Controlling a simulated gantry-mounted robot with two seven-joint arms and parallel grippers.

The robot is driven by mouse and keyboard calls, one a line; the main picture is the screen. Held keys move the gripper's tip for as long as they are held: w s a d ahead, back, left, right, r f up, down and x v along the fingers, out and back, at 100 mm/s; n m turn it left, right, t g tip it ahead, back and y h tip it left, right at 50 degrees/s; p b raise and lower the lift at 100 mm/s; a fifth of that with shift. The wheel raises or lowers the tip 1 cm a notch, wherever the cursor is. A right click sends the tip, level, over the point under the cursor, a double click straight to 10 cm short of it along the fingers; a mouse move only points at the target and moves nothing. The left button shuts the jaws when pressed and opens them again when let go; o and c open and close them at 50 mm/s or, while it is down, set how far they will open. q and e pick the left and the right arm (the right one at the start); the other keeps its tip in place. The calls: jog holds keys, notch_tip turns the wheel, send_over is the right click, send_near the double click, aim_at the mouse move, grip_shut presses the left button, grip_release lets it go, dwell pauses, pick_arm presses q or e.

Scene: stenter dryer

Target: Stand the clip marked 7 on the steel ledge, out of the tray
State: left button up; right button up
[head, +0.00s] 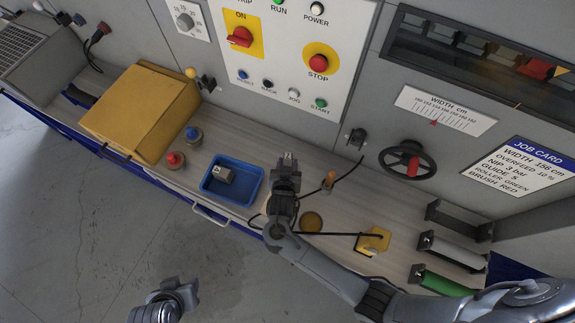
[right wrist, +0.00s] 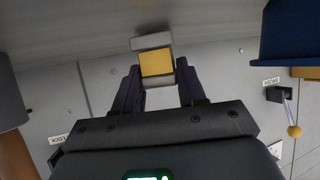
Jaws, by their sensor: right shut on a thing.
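My right gripper (head: 288,168) is shut on a small grey clip (head: 288,158), held up just right of the blue tray (head: 205,187). In the right wrist view the clip (right wrist: 155,62) shows a yellow face between grey ends, between my fingers. No number on it can be read. Another grey clip (head: 222,175) with a pale label lies in the tray; its mark is too small to read. I cannot tell for sure which surface is the steel ledge. My left gripper (head: 180,287) is low over the floor, away from the bench; its fingers are unclear.
A yellow box (head: 140,110) and red and blue-topped pots (head: 175,160) stand left of the tray. A wooden-handled tool (head: 329,179), a round brown thing (head: 311,221) and a yellow block (head: 374,241) lie right. A handwheel (head: 407,162) juts from the panel.

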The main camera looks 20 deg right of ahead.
jog(key=shift+f, duration=0.25)
